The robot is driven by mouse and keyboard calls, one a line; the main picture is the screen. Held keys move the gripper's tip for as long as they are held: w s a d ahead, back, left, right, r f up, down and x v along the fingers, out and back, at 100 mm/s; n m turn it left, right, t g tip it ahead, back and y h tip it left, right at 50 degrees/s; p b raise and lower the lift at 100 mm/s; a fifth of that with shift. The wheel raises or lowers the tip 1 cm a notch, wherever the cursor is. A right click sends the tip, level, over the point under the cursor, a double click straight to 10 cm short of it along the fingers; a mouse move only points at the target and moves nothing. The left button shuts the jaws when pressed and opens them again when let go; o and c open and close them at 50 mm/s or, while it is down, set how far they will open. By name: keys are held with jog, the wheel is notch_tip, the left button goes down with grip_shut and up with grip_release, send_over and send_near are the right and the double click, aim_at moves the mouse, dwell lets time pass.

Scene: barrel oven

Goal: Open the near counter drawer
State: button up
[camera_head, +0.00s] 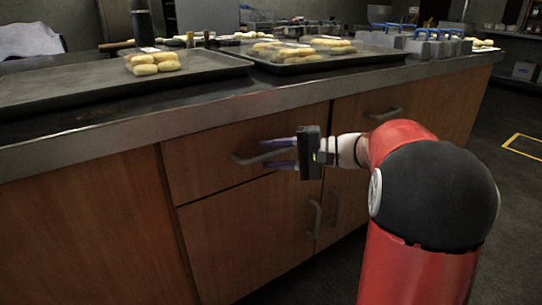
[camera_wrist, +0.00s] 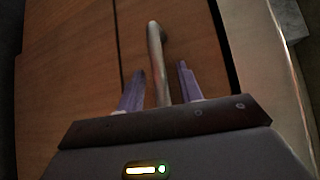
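The near counter drawer (camera_head: 195,172) has a brown wooden front just under the counter edge and looks closed. Its grey bar handle (camera_head: 243,159) sticks out from the front. My gripper (camera_head: 264,154) is at the handle, with one purple finger above it and one below. In the wrist view my gripper (camera_wrist: 162,68) is open, and the handle (camera_wrist: 156,55) runs between the two fingers. Gaps show on both sides of the handle there, so the fingers do not appear closed on it. Part of the handle is hidden behind the fingers in the head view.
A second drawer handle (camera_head: 384,112) is farther right, and cabinet door handles (camera_head: 315,218) are below. The metal counter edge (camera_head: 120,131) overhangs above. Trays (camera_head: 100,84) with bread rolls stand on the counter. Open floor (camera_head: 515,185) lies to the right.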

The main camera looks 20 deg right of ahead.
jog(key=shift+w+a, duration=0.2)
jog(key=shift+a, duration=0.25)
grip_shut()
jog(key=shift+s+f, duration=0.1)
